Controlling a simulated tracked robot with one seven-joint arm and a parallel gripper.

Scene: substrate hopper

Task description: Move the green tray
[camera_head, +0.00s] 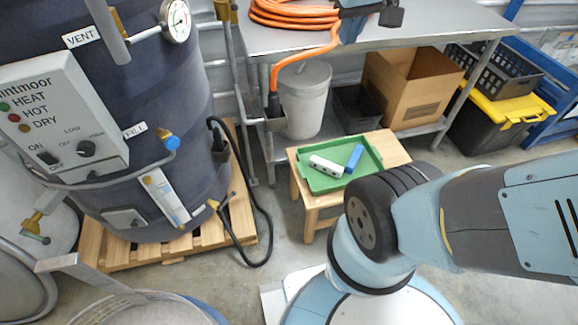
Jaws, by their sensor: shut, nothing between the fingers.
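The green tray (367,170) lies on a small wooden stool (306,188), right of the big dark drum. A white cylinder-like item (326,166) and a blue block-like item (354,158) lie in the tray. The tray looks level and fully on the stool top, with bare wood to its right. My arm rises from below the stool and leaves the picture at the right. My gripper is not in view, so nothing shows it touching the tray.
A metal table (440,32) stands behind the stool, holding a coiled orange hose (292,12). A white bucket (304,100) and cardboard box (407,95) sit beneath it. The dark drum (180,80) stands on a pallet (237,222) at left, with a black cable beside it.

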